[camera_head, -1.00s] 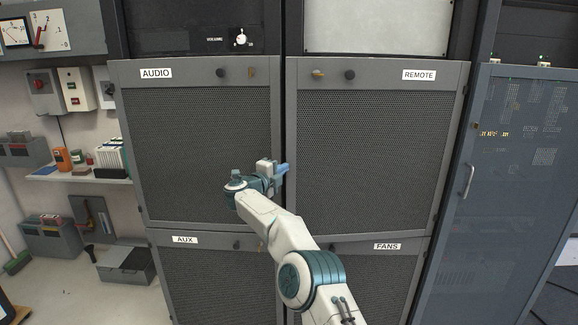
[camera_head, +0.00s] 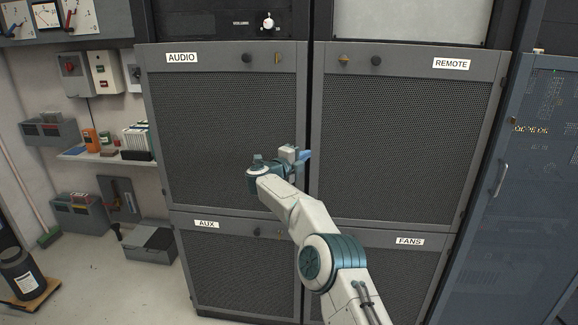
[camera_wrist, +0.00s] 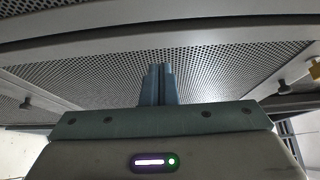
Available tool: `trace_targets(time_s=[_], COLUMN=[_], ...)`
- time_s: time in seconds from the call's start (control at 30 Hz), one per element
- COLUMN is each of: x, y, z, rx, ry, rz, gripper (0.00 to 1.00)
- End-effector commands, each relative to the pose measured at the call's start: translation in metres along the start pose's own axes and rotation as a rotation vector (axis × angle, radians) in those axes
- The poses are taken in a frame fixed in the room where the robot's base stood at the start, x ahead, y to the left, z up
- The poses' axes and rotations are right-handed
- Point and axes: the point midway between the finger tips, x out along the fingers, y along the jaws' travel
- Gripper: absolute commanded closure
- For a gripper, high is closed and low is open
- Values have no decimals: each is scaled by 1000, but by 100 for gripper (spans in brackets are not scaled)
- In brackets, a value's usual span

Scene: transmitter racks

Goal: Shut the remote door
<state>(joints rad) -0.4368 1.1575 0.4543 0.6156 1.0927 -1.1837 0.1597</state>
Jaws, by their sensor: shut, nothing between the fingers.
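The remote door (camera_head: 405,140) is the grey mesh panel at upper right, labelled REMOTE (camera_head: 451,64). It looks flush with its rack frame, with a round black knob (camera_head: 376,61) and a brass latch (camera_head: 343,59) near its upper left corner. My gripper (camera_head: 306,155) is at the dark gap between the audio and remote doors, around mid-height, by the remote door's left edge. Its blue fingers are together and empty. In the wrist view my gripper (camera_wrist: 158,84) points toward perforated mesh; whether it touches is unclear.
The audio door (camera_head: 225,130) is left of the remote door. The aux door (camera_head: 240,270) and fans door (camera_head: 392,280) are below. A blue-grey cabinet (camera_head: 530,190) stands right.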

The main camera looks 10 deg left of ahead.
Motion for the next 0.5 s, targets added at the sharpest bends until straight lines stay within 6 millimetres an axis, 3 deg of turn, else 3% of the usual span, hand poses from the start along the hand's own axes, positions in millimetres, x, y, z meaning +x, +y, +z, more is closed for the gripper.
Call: trace_targets(time_s=[0.17,0.5], x=[-23,-91], y=[2,2], z=[0,1], rx=[-1,-1], ry=[-3,-4], rz=[-2,-1], gripper=[100,100])
